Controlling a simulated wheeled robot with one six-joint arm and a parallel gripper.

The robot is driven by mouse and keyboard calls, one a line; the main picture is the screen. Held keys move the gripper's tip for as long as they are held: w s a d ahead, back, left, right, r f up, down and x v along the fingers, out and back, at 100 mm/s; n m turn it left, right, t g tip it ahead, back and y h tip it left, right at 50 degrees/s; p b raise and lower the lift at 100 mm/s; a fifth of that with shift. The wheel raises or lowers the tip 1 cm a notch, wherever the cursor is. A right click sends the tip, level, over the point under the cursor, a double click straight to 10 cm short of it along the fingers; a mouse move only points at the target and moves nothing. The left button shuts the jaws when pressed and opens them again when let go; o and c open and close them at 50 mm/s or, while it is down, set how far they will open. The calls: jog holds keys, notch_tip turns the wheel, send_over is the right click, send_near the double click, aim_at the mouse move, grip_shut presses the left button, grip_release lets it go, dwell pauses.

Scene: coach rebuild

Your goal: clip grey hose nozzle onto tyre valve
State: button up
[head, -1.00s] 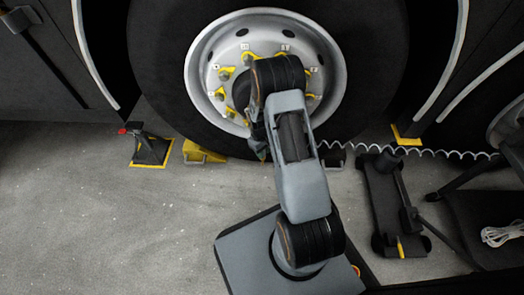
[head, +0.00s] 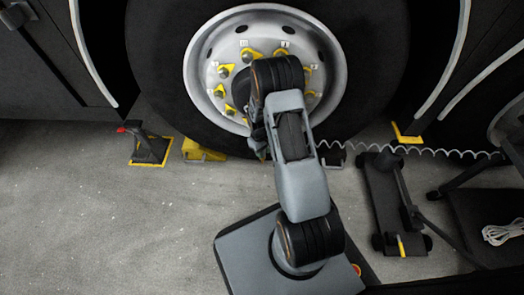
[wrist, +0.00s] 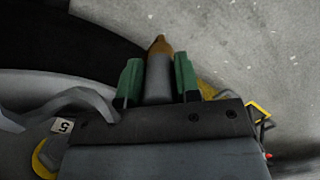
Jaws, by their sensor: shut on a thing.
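In the wrist view my gripper (wrist: 158,80) has two green fingers shut on the grey hose nozzle (wrist: 158,82). The nozzle's brown-gold tip points away from the gripper, toward the grey floor. The black tyre (wrist: 60,35) and pale wheel rim (wrist: 35,88) lie to the left of the fingers. In the head view the wheel rim (head: 207,75) and tyre (head: 160,75) stand behind my arm, which hides most of the gripper and the nozzle. I cannot make out the tyre valve in either view.
A pale coiled hose (head: 450,152) runs right from behind my arm. A yellow chock (head: 203,151) sits by the tyre, with a black stand (head: 150,148) farther left. A black trolley jack (head: 385,195) lies to the right. Floor at the left front is clear.

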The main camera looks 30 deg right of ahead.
jog(key=shift+f+b, duration=0.45)
jog(key=shift+f, duration=0.35)
jog(key=o, duration=1)
jog(key=shift+o, duration=0.2)
